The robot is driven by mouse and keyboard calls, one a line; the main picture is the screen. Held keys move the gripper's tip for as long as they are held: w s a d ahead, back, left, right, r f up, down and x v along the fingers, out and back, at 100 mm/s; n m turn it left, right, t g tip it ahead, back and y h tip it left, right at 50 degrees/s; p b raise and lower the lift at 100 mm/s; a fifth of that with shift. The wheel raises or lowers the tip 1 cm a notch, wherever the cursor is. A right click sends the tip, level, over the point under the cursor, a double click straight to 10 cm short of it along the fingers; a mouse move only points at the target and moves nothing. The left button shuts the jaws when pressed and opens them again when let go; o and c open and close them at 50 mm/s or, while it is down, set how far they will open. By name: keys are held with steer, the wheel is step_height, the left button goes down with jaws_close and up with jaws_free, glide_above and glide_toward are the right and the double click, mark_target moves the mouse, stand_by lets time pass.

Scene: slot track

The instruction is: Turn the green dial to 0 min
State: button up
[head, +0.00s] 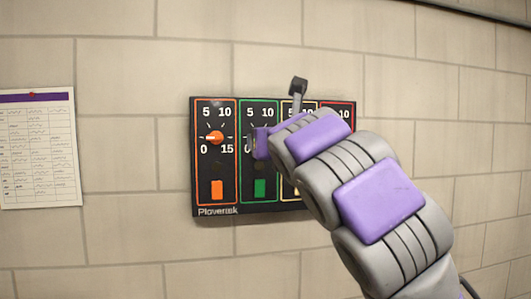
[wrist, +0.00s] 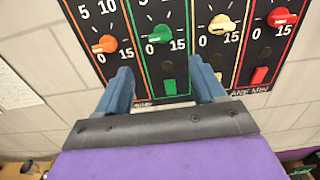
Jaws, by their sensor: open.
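The green dial (wrist: 160,34) sits in the green-outlined column of the black panel, with a 0 at its lower left and a 15 at its lower right. A pale mark on it appears to face left, towards the 0 side; its exact angle is too small to tell. My gripper (wrist: 161,66) is open, its two blue fingers spread on either side of the green column, with the fingertips below the dial in the wrist view. Nothing is between the fingers. In the head view my gripper (head: 258,143) is in front of the green column and hides the dial.
The panel also bears an orange dial (head: 215,137) to the left, and a cream dial (wrist: 221,24) and a red dial (wrist: 281,17) to the right. Below the green dial is a green switch (head: 260,188). A paper sheet (head: 40,150) hangs on the block wall.

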steer(key=shift+b+v, duration=1.3)
steer(key=shift+v, duration=1.5)
steer(key=shift+w, duration=0.1)
